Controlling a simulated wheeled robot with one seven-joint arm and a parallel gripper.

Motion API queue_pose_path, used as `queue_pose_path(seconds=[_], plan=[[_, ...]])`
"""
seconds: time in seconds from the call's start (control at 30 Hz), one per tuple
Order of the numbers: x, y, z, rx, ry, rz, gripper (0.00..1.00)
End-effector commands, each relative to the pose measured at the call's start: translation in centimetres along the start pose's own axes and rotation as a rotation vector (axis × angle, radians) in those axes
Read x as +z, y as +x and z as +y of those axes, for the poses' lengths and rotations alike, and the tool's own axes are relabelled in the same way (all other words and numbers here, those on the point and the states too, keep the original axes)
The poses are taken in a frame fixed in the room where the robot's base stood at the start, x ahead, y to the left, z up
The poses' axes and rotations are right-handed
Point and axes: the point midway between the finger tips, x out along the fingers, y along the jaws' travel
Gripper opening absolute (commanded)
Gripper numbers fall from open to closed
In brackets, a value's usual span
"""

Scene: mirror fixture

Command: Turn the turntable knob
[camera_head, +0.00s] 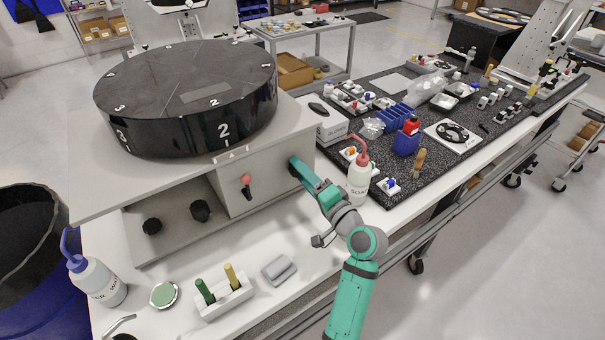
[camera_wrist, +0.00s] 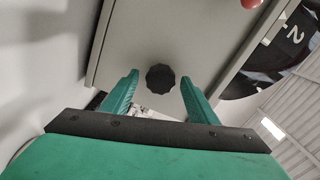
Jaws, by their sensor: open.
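The turntable (camera_head: 186,95) is a large black disc with white numbers on top of a grey housing (camera_head: 280,135). Its numbered rim (camera_wrist: 292,33) also shows at the right of the wrist view. A dark, lobed knob (camera_wrist: 160,77) stands out from a grey panel in the wrist view. My gripper (camera_wrist: 160,84) is open, with one green finger on each side of this knob and gaps between. I cannot tell how deep the fingertips reach. In the head view, my gripper (camera_head: 301,168) is at the housing's right side, where the knob is mostly hidden.
Two black knobs (camera_head: 200,210) (camera_head: 152,226) and a red-tipped lever (camera_head: 246,180) are on the housing's front. A soap bottle (camera_head: 359,180) stands close to the right of my arm. A white bottle (camera_head: 95,280) and a holder (camera_head: 225,297) stand at the front left.

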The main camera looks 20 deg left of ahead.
Motion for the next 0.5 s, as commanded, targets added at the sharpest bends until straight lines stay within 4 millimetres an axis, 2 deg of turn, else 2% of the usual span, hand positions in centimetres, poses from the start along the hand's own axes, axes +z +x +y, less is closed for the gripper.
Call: queue_pose_path(seconds=[0.17, 0.5], plan=[[-0.1, -1.4, 0.0, -0.001, 0.000, 0.002, 0.54], [-0.1, -7.7, 0.1, 0.001, 0.000, 0.003, 0.54]])
